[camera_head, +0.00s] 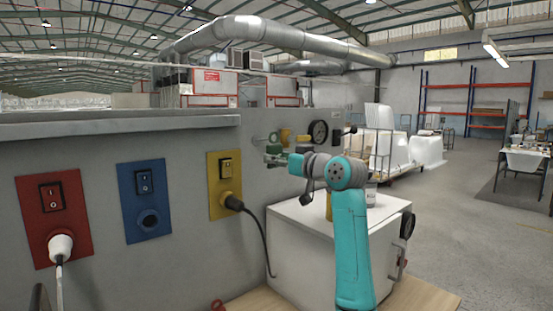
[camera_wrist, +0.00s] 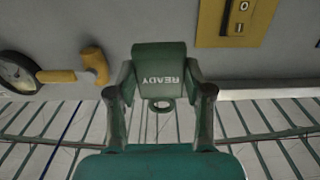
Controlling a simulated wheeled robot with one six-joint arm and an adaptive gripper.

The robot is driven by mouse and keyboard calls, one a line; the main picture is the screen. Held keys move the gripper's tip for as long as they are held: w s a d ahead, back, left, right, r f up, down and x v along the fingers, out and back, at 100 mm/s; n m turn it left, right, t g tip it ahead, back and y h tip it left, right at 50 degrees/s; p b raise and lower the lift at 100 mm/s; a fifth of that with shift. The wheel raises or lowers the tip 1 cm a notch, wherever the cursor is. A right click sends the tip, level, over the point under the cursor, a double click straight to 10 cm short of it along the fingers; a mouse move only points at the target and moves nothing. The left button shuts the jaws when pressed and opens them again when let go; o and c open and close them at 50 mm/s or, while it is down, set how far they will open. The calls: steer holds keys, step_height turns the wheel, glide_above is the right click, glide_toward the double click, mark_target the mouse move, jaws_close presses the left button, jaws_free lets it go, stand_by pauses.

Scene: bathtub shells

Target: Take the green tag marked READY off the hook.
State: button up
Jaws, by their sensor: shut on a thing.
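The green tag (camera_wrist: 158,62), marked READY, fills the middle of the wrist view, its lettering upside down there. My gripper (camera_wrist: 160,92) is shut on it, with one finger at each side edge. A small ring with a hole shows at the tag's lower end in that view, and I can make out no hook through it. In the head view my gripper (camera_head: 277,159) is small, close to the grey panel, with green at its tip. I cannot pick out the hook for sure in either view.
A round gauge (camera_head: 318,133) and yellow fitting (camera_head: 285,135) are close to my gripper. The yellow switch plate (camera_head: 225,187) with a plugged cable, blue plate (camera_head: 146,203) and red plate (camera_head: 55,218) are left. A white cabinet (camera_head: 310,245) stands below my arm.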

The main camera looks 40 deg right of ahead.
steer(key=shift+s, duration=0.85)
